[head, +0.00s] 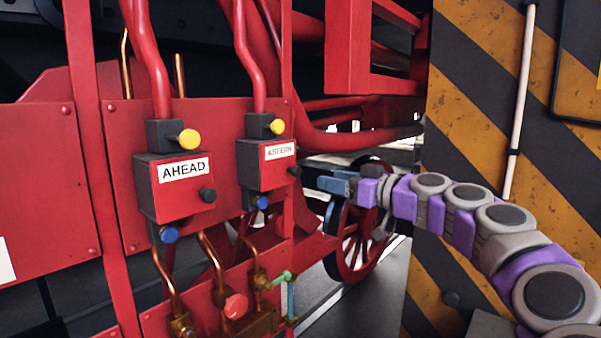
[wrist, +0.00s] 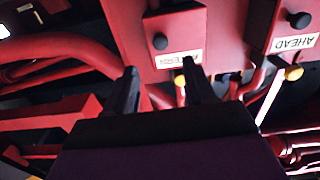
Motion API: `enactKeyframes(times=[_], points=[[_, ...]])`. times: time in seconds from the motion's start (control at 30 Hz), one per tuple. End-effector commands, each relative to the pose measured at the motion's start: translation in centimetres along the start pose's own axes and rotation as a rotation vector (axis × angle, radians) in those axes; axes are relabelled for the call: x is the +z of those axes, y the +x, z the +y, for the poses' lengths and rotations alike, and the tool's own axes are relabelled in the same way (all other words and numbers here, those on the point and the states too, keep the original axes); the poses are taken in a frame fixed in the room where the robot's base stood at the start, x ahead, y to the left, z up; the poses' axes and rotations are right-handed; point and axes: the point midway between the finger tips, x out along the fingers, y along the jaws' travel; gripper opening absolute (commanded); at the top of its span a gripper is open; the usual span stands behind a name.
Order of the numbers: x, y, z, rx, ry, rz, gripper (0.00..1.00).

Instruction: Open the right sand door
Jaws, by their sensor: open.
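Two red boxes are on the red frame in the head view. The left box (head: 173,200) is labelled AHEAD, and the right box (head: 257,178) is labelled ASTERN. Each has a black knob low on its right side; the right box's knob (head: 295,171) also shows in the wrist view (wrist: 160,41). Neither box is labelled as a sand door, and both look shut. My gripper (head: 323,184) is open and empty, just right of the ASTERN box. In the wrist view, its two fingers (wrist: 159,68) point towards that box, which appears upside down. I see no contact.
Yellow knobs (head: 189,139) and blue knobs (head: 168,234) sit above and below the boxes. Copper pipes (head: 213,262) and a red valve knob (head: 236,306) are below. A spoked wheel (head: 357,245) is behind my gripper. A striped wall (head: 480,110) stands close on the right.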

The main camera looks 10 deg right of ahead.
Motion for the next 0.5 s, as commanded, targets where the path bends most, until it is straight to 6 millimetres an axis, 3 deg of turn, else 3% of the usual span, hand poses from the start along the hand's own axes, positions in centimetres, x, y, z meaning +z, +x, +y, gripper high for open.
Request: enactKeyframes(times=[0.3, 0.5], points=[[0.2, 6.2, 0.0, -0.003, 0.002, -0.005, 0.54], [0.0, 8.9, -0.1, -0.002, -0.001, -0.003, 0.54]])
